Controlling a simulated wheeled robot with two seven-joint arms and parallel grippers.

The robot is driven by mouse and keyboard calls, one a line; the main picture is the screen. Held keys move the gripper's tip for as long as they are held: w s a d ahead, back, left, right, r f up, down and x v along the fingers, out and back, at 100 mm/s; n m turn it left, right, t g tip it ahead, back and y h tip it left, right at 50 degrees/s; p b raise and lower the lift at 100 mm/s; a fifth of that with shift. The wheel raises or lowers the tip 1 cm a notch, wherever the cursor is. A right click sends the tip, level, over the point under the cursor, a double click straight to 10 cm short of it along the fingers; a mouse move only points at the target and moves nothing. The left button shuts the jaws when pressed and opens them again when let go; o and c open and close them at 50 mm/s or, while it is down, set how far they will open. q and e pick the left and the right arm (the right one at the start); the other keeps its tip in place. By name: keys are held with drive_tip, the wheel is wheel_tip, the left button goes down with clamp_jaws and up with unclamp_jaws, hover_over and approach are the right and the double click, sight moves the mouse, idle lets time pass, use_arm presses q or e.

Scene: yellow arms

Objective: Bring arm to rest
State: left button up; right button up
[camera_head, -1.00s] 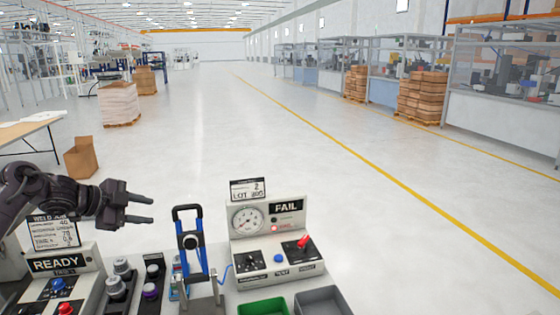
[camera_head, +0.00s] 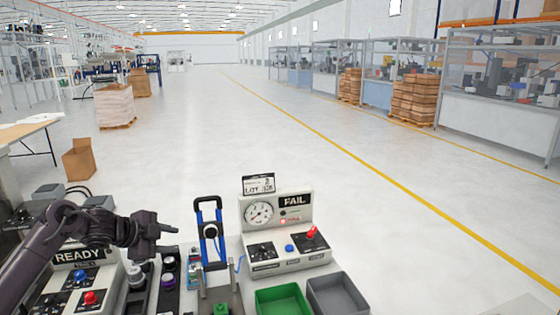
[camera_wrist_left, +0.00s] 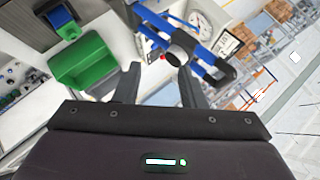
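My left arm comes in from the left of the head view. Its dark gripper (camera_head: 174,238) hangs above the bench, just left of the blue-handled toggle clamp (camera_head: 199,222) and above the dark knob blocks. In the left wrist view both fingers of the gripper (camera_wrist_left: 158,68) stand apart with nothing between them. The clamp's blue arms (camera_wrist_left: 205,60) show beyond the fingertips. My right arm and gripper are not in view.
The READY box (camera_head: 80,256) stands at the left, partly behind my arm. The FAIL test box (camera_head: 293,201) with its gauge stands right of the clamp. A green bin (camera_head: 283,300) and a grey bin (camera_head: 337,294) sit in front. Open floor lies beyond.

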use_arm(q)
drive_tip(key=s+d+f+n+t+y, duration=0.1)
drive_tip(key=s+d+f+n, duration=0.1)
drive_tip(key=s+d+f, duration=0.45)
drive_tip(key=s+d+f+n+y, duration=0.15)
drive_tip(key=s+d+f, duration=0.25)
drive_tip(key=d+f, duration=0.45)
drive_tip(key=s+a+f+n+g+y, duration=0.1)
drive_tip(key=s+a+n+g+y, duration=0.35)
drive_tip(key=s, duration=1.05)
drive_tip(key=s+a+n+g+h, duration=0.1)
drive_tip(key=s+n, duration=0.7)
drive_tip(key=s, duration=0.6)
wheel_tip(320, 180, down, 31)
drive_tip(key=s+g+b, duration=0.2)
drive_tip(key=s+a+f+b, duration=0.1)
drive_tip(key=s+a+f, duration=0.1)
drive_tip(key=s+f, duration=0.8)
drive_tip(key=s+a+f+b, duration=0.1)
drive_tip(key=s+a+f, duration=0.1)
drive_tip(key=s+f, duration=0.8)
drive_tip(key=shift+s+f+g, duration=0.15)
drive_tip(key=shift+f+g, duration=0.3)
drive_tip(key=shift+f, duration=0.45)
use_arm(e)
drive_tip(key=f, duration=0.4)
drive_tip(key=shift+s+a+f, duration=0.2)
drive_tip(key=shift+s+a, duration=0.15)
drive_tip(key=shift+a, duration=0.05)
